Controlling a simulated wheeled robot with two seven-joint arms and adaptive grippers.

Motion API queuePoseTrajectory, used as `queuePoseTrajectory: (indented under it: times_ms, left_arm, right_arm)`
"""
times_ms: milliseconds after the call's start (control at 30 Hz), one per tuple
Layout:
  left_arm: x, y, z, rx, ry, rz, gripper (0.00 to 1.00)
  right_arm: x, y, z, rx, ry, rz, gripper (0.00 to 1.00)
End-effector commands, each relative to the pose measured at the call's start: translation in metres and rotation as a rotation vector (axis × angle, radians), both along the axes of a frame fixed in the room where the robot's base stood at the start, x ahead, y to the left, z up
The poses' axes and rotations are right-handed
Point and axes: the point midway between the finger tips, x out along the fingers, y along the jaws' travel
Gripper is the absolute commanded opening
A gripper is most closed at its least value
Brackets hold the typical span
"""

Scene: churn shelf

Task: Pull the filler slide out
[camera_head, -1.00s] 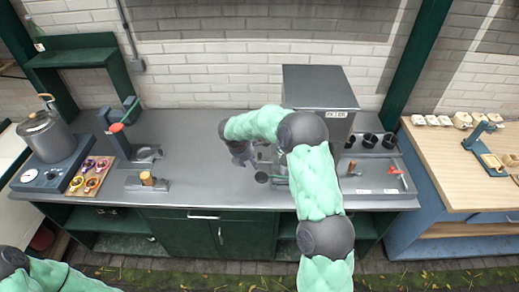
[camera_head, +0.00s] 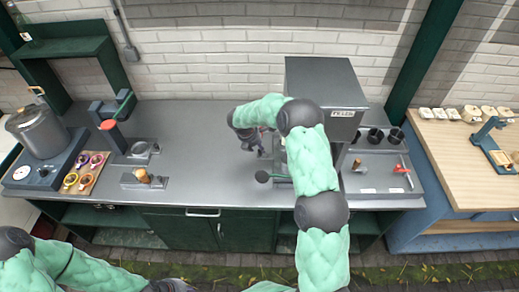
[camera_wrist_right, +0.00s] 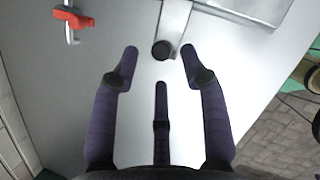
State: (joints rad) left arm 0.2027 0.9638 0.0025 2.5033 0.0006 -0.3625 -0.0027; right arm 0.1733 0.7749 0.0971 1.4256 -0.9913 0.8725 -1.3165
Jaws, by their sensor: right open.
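The filler (camera_head: 325,82) is a grey labelled box at the back of the counter, partly behind my right arm. A dark round knob (camera_head: 262,176), apparently the slide's handle, sits low in front of it on the left. In the right wrist view the knob (camera_wrist_right: 161,50) stands on a pale bar (camera_wrist_right: 174,22). My right gripper (camera_head: 262,150) is beside the filler, just behind the knob in the head view. In the wrist view its open fingers (camera_wrist_right: 159,62) lie either side of the knob, with clear gaps.
A red handle (camera_wrist_right: 75,18) shows at the top left of the wrist view. Dark cups (camera_head: 375,136) stand right of the filler. A press with a red knob (camera_head: 107,125) and a pot (camera_head: 38,132) stand left.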

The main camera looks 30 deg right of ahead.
Motion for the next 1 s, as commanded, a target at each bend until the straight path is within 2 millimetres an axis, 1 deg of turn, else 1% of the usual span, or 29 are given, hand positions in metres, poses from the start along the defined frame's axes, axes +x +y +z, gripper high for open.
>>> queuePoseTrajectory:
  times_ms: [33, 200, 400, 633, 667, 700, 767, 800, 1000]
  left_arm:
    - [0.0, 0.0, 0.0, 0.0, 0.0, 0.0, 0.0]
    - [0.0, 0.0, 0.0, 0.0, 0.0, 0.0, 0.0]
    - [0.0, 0.0, 0.0, 0.0, 0.0, 0.0, 0.0]
    - [0.0, 0.0, 0.0, 0.0, 0.0, 0.0, 0.0]
    - [0.0, 0.0, 0.0, 0.0, 0.0, 0.0, 0.0]
    - [0.0, 0.0, 0.0, 0.0, 0.0, 0.0, 0.0]
    - [0.0, 0.0, 0.0, 0.0, 0.0, 0.0, 0.0]
    - [0.0, 0.0, 0.0, 0.0, 0.0, 0.0, 0.0]
    - [0.0, 0.0, 0.0, 0.0, 0.0, 0.0, 0.0]
  right_arm:
    - [0.001, -0.003, -0.008, 0.0, 0.002, -0.001, 0.45]
    - [0.003, -0.01, -0.026, 0.0, 0.0, 0.0, 0.45]
    - [0.003, -0.014, -0.033, -0.001, -0.001, 0.0, 0.45]
    - [0.004, -0.014, -0.033, -0.001, -0.001, 0.0, 0.45]
    - [0.004, -0.014, -0.033, -0.001, -0.001, 0.0, 0.39]
    - [0.004, -0.014, -0.033, -0.001, -0.001, 0.0, 0.28]
    - [0.003, -0.014, -0.033, -0.001, -0.001, 0.0, 0.11]
    - [0.003, -0.014, -0.033, -0.001, -0.001, 0.0, 0.0]
    - [0.004, -0.014, -0.033, -0.002, -0.002, -0.001, 0.0]
